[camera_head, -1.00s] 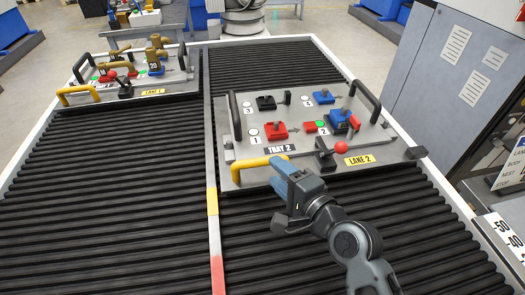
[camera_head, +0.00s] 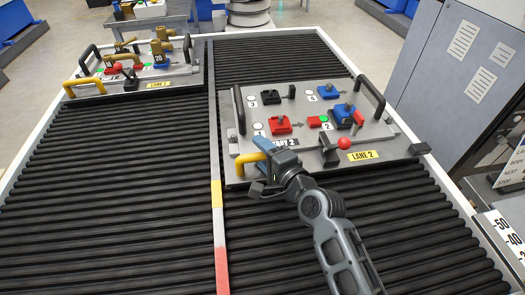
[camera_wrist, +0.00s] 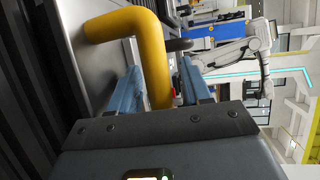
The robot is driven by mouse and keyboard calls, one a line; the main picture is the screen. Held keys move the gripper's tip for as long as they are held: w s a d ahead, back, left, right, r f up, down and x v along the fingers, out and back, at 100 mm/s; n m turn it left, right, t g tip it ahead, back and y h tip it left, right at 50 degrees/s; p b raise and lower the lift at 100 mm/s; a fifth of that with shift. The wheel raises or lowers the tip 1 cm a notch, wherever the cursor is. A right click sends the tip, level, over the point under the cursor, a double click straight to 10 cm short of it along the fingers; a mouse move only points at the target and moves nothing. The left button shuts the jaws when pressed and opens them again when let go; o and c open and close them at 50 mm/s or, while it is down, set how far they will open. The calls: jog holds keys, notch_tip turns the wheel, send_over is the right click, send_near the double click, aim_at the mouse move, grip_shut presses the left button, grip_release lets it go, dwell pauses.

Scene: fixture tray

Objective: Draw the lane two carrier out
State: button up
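The lane two carrier (camera_head: 304,108) is a grey plate on the right roller lane, labelled TRAY 2 and LANE 2 (camera_head: 363,155). It bears red, blue and black fixtures. Its yellow handle (camera_head: 244,160) is at the front left corner. My gripper (camera_head: 264,147) is at this handle and covers part of it and of the TRAY 2 label. In the wrist view the yellow handle (camera_wrist: 153,62) passes between the two blue fingers of my gripper (camera_wrist: 162,85). The fingers stand apart, with a gap on the handle's right side. A lever with a red knob (camera_head: 343,143) is on the carrier's front edge.
A similar carrier labelled LANE 1 (camera_head: 160,85) stands at the far end of the left lane. A divider strip (camera_head: 217,190) separates the lanes. The rollers in front of both carriers are bare. A grey cabinet (camera_head: 450,90) stands at the right.

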grip_shut()
jog(key=shift+f, duration=0.1)
dwell(0.4)
